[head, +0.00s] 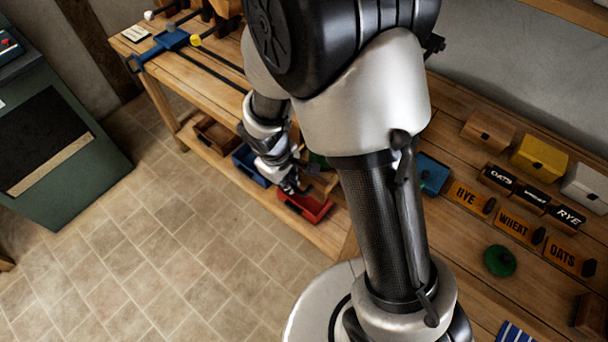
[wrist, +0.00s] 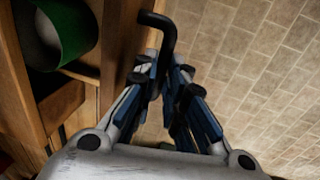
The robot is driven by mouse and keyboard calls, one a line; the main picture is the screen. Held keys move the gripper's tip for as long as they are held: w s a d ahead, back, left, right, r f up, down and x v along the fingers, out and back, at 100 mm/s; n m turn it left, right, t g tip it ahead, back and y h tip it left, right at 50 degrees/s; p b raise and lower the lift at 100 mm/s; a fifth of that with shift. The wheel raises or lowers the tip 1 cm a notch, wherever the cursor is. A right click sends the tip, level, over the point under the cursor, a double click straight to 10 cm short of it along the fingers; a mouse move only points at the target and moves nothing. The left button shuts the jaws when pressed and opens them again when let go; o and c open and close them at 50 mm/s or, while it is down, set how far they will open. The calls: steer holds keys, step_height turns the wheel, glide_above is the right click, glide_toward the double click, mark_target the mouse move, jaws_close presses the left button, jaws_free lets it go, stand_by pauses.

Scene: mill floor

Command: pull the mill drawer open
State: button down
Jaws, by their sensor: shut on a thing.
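My gripper (head: 290,186) is low at the front of the long wooden bench in the head view. In the wrist view its two fingers (wrist: 164,72) are closed around a black bent handle (wrist: 160,24). The far end of the handle reaches a wooden front (wrist: 118,45) at the left. That front looks like the drawer's, but I cannot tell how far it stands out. My fingers hide the near part of the handle.
A red bin (head: 318,213) is close beside my gripper, with a blue bin (head: 247,170) to its left. A green round container (wrist: 72,30) sits inside the wooden frame in the wrist view. The tiled floor (head: 180,250) before the bench is clear.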

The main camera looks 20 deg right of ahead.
steer(key=s+a+b, duration=0.1)
steer(key=s+a, duration=0.3)
steer(key=a, duration=0.1)
steer(key=shift+a+b, duration=0.15)
steer(key=shift+b, duration=0.2)
steer(key=c, duration=1.9)
jaws_free()
steer(key=shift+w, duration=0.1)
steer(key=r, duration=0.4)
steer(key=s+a+r, duration=0.1)
steer(key=r, duration=0.6)
steer(key=shift+s+a+r, duration=0.2)
steer(key=shift+a+r, duration=0.2)
steer(key=shift+d+r, duration=0.1)
